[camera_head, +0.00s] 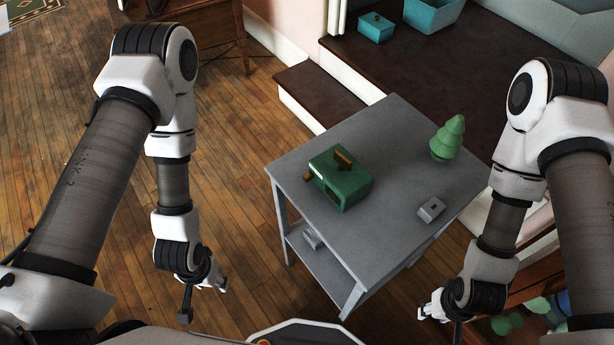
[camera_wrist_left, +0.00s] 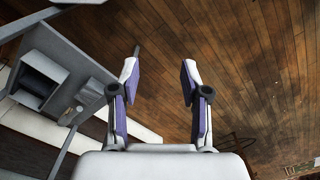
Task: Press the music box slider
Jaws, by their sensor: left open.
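The music box appears to be the green box (camera_head: 342,188) on the grey table, with a brown piece on top and a brown knob at its left side. I cannot tell which brown part is the slider. My left gripper (camera_head: 218,284) hangs over the wooden floor, left of the table and apart from the box. In the left wrist view its fingers (camera_wrist_left: 160,75) are spread, with nothing between them. My right gripper (camera_head: 432,309) is beyond the table's lower right side, empty-looking and apart from everything on it; its finger gap is unclear.
The grey table (camera_head: 385,235) also bears a green tree figure (camera_head: 447,138) and a small grey block (camera_head: 431,209) with a dark slot. Its lower shelf (camera_head: 322,265) holds a small grey item. A dark raised step (camera_head: 400,75) with teal boxes lies behind. Floor to the left is clear.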

